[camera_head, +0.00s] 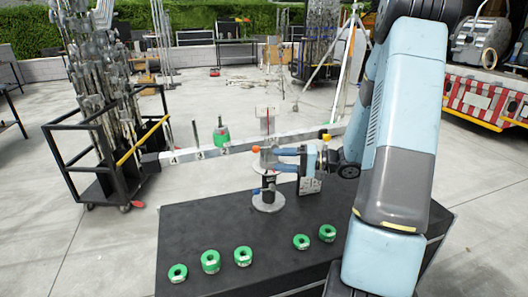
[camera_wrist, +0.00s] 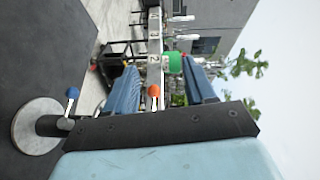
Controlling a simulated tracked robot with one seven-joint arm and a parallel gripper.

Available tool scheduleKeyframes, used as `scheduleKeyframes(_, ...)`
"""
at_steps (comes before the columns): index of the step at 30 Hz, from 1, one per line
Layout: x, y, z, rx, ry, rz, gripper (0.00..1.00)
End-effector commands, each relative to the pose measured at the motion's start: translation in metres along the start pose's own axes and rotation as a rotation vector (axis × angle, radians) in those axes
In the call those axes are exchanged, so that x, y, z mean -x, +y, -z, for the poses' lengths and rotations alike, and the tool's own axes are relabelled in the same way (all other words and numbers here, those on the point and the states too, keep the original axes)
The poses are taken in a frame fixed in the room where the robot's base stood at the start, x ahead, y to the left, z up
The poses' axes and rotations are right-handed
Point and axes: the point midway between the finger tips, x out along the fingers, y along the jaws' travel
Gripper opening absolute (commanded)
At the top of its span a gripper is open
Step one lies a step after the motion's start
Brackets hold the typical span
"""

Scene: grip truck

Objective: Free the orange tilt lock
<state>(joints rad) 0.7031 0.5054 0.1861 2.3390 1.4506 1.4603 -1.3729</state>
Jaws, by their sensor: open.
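The orange tilt lock (camera_head: 256,149) is a small orange ball knob beside the upright stand (camera_head: 268,203), near the long pale beam. In the wrist view the orange knob (camera_wrist: 153,91) appears between the two blue fingers, on a short stem. My gripper (camera_head: 274,160) points left, its fingers open and apart near the stand. In the wrist view its fingers (camera_wrist: 160,78) are spread with nothing clamped. I cannot tell the exact gap between fingertips and knob. A blue knob (camera_wrist: 73,92) sits lower on the stand, outside the fingers.
The long numbered beam (camera_head: 190,153) carries a green weight (camera_head: 221,137). Several green rings, one of them a front left ring (camera_head: 178,273), lie on the black table (camera_head: 225,225). A black cart (camera_head: 105,150) of metal stands is at the left. A truck (camera_head: 490,95) is at right.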

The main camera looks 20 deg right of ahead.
Motion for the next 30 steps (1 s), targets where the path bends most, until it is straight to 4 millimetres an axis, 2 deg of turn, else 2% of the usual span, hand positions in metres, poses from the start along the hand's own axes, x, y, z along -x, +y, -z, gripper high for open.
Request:
scheduleKeyframes(1, 0.008, 0.012, 0.011, -0.004, 0.055, 0.031, 0.55)
scheduleKeyframes(6, 0.031, 0.039, 0.038, 0.018, 0.219, 0.109, 0.55)
scheduleKeyframes(10, 0.043, 0.052, 0.050, 0.030, 0.299, 0.136, 0.55)
scheduleKeyframes(14, 0.047, 0.057, 0.056, 0.038, 0.334, 0.147, 0.55)
scheduleKeyframes(20, 0.031, 0.055, 0.062, 0.040, 0.336, 0.147, 0.55)
scheduleKeyframes(30, -0.025, 0.046, 0.081, 0.040, 0.334, 0.147, 0.55)
